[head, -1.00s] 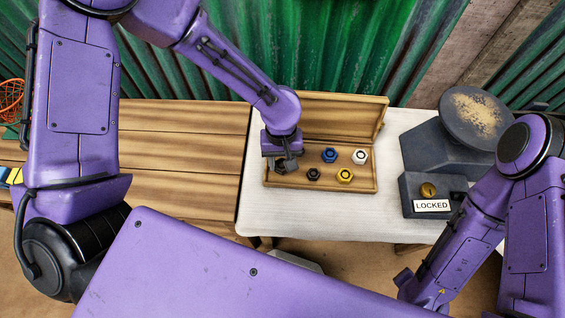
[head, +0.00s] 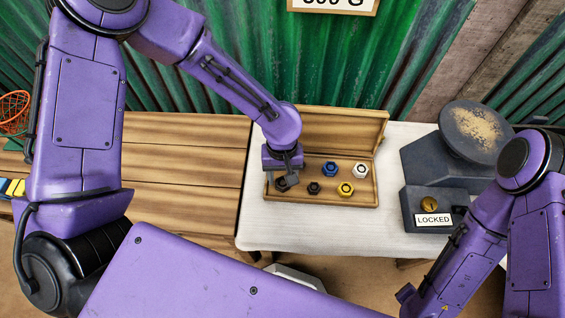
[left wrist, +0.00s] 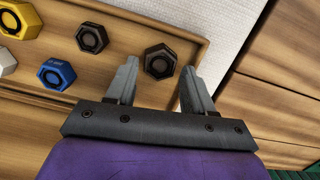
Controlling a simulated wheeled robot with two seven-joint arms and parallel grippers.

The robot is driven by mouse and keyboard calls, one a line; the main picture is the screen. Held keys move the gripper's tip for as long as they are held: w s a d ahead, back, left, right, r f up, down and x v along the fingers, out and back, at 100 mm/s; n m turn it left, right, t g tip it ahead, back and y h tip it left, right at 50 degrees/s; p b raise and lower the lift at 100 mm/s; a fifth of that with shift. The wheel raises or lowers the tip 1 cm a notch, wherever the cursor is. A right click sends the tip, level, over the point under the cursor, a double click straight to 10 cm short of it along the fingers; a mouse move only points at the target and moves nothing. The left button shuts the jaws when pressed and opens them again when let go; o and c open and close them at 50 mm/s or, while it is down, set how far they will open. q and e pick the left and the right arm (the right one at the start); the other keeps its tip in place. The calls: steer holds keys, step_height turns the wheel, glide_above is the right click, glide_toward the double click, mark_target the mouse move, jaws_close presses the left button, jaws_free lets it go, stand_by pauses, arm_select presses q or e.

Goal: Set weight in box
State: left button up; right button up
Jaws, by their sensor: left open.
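The open wooden box (head: 374,196) lies on the white-covered table with its lid raised at the back. Several hexagonal weights are in it: blue (head: 329,169), white (head: 360,170), yellow (head: 345,189), a small black one (head: 314,188), and a dark one (head: 282,185) at the left end. My left gripper (head: 290,178) is over the left end of the box. In the left wrist view its open fingers (left wrist: 155,82) stand on either side of the dark weight (left wrist: 160,61), with nothing held. My right arm shows at the right, but its gripper is out of view.
A dark grey scale (head: 425,165) with a dusty round pan and a LOCKED sign (head: 433,220) stands right of the box. A wooden bench (head: 185,165) adjoins on the left. The white cloth (head: 310,226) in front of the box is clear.

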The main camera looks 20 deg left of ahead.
mark_target(282, 177)
arm_select(q)
step_height(282, 177, up, 10)
steer(key=w, duration=0.1)
steer(key=shift+a+r+p, duration=0.25)
steer(key=shift+p, duration=0.15)
stand_by(1.0)
